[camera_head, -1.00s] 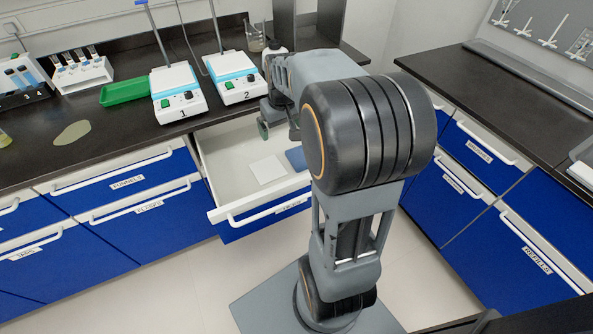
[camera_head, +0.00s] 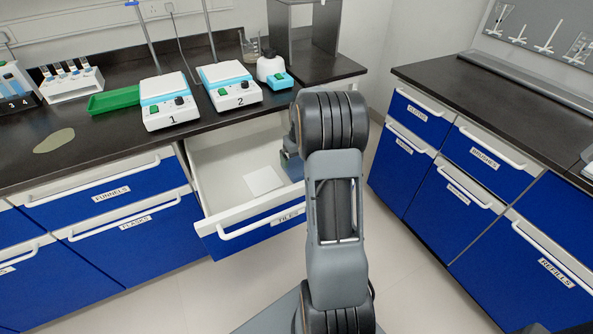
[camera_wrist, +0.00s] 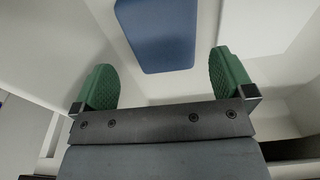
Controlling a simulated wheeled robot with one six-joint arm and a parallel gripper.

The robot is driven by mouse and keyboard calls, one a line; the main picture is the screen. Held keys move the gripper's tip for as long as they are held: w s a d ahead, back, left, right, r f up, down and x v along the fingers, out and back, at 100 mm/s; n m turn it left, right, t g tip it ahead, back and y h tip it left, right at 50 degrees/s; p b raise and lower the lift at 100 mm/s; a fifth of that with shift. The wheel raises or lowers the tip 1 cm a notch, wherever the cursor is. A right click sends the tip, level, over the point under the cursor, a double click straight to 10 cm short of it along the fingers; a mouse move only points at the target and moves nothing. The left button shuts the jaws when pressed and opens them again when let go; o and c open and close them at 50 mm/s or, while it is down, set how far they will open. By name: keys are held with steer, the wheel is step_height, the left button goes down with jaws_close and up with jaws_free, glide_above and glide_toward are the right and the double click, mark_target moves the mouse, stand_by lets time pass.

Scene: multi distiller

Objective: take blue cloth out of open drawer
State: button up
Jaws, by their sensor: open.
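The blue cloth (camera_wrist: 157,35) lies flat in the open drawer and shows in the wrist view just beyond my fingertips. The open drawer (camera_head: 222,205), labelled TILES, is pulled out below the counter. My gripper (camera_wrist: 164,82) is open and empty, with its two green fingers apart on either side of the cloth's near edge. The fingers do not touch the cloth. In the head view only part of my gripper (camera_head: 290,160) shows inside the drawer area, behind my arm.
A white square tile (camera_head: 263,181) lies in the drawer left of my gripper. Hot plates 1 (camera_head: 169,105) and 2 (camera_head: 229,88) stand on the counter above the drawer, near a green tray (camera_head: 113,100). A dark cabinet (camera_head: 303,35) stands at the back. The floor in front is clear.

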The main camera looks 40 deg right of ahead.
mark_target(297, 166)
steer(key=shift+w+f+b, duration=0.2)
steer(key=shift+f, duration=0.7)
steer(key=shift+w+f+b, duration=0.15)
steer(key=shift+f+b, duration=0.05)
steer(key=shift+f, duration=0.65)
steer(key=shift+w+f+b, duration=0.2)
steer(key=shift+f, duration=0.7)
steer(key=shift+c, duration=0.4)
steer(key=c, duration=0.6)
steer(key=shift+c, duration=0.2)
